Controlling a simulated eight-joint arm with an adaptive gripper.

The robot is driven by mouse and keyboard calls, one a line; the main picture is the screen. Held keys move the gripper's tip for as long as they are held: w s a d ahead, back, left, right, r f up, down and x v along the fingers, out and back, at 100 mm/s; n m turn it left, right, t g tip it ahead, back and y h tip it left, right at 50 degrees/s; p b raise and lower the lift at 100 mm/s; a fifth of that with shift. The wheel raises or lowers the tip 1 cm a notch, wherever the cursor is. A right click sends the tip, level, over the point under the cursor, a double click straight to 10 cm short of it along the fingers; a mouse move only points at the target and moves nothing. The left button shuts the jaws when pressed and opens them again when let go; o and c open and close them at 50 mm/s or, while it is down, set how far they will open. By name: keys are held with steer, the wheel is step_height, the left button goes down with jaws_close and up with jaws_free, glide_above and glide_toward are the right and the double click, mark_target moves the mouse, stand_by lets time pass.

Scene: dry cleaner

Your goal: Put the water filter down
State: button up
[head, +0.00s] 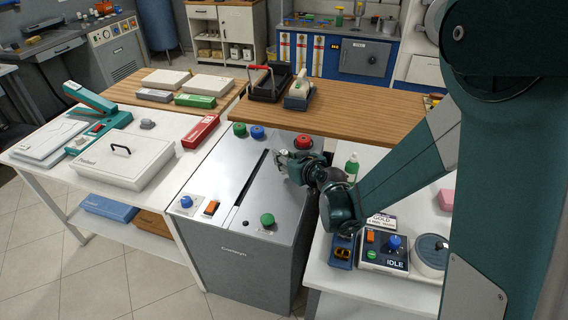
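My gripper (281,158) is above the grey metal cabinet (228,200), toward the back right of its top, near the dark slot and the red button. Its fingers are small and partly hidden by my wrist. I cannot tell whether they are open or shut, or whether they hold anything. I cannot make out a water filter for certain anywhere in view. It may be hidden by the gripper or my arm, or too small to recognise.
The cabinet top carries a red button (303,142), green and blue knobs and an orange switch. A white table (160,195) at left holds a white case (122,162) and a red box (201,131). At right are a green bottle (351,166) and an IDLE control box (385,250).

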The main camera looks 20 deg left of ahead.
steer(key=shift+f+b, duration=0.4)
steer(key=shift+f, duration=1.05)
steer(key=shift+f, duration=0.15)
steer(key=o, duration=0.9)
steer(key=shift+r, duration=0.25)
steer(key=p+v, duration=0.2)
steer(key=v, duration=1)
